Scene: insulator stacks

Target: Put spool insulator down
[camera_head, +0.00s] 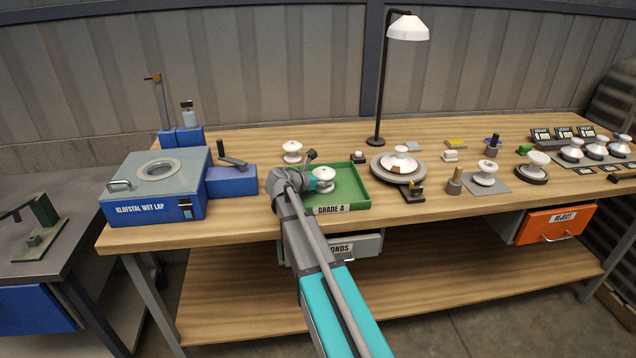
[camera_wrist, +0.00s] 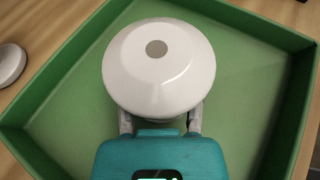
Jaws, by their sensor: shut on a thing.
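A white spool insulator (camera_wrist: 158,75) with a grey dot on its top is between the two fingers of my gripper (camera_wrist: 160,120) in the wrist view. It is upright over the green Grade A tray (camera_wrist: 270,30). In the head view the insulator (camera_head: 323,174) shows inside the tray (camera_head: 352,203), at the end of my gripper (camera_head: 312,182). The gripper is shut on it. Whether its underside touches the tray floor is hidden. My arm covers the tray's left part in the head view.
Another white insulator (camera_head: 292,151) stands behind the tray. A round grey turntable (camera_head: 399,168) with a white piece is to its right. The blue wet lap machine (camera_head: 155,185) is to the left. A black lamp (camera_head: 379,90) rises behind. The tray floor around the held insulator looks clear.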

